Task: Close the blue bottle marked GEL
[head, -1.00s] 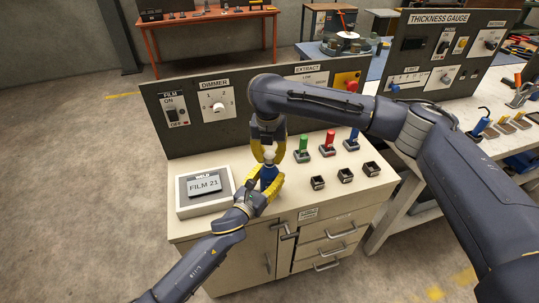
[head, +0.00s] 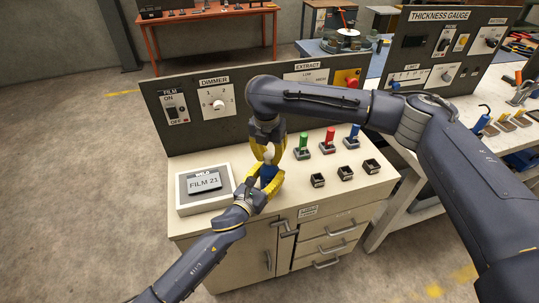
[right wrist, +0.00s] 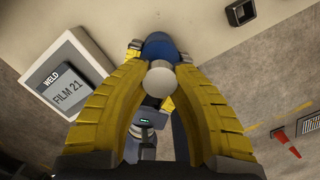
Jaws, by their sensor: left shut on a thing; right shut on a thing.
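The blue bottle (head: 268,173) stands upright over the front of the cabinet top, its label not readable. My left gripper (head: 268,181) is shut on its body from the front. A round white cap (head: 268,156) is just above the bottle. My right gripper (head: 268,157) points down from above, shut on the cap. In the right wrist view the cap (right wrist: 160,79) is between the two yellow fingers, with the blue bottle (right wrist: 159,47) beyond it. The contact between cap and bottle neck is hidden, so I cannot tell how it sits.
A FILM 21 display (head: 205,184) stands to the left on the cabinet top. Green (head: 303,147), red (head: 328,142) and blue (head: 353,135) handled items stand at the right, with small dark holders (head: 345,175) in front. An upright control panel (head: 225,133) bounds the back.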

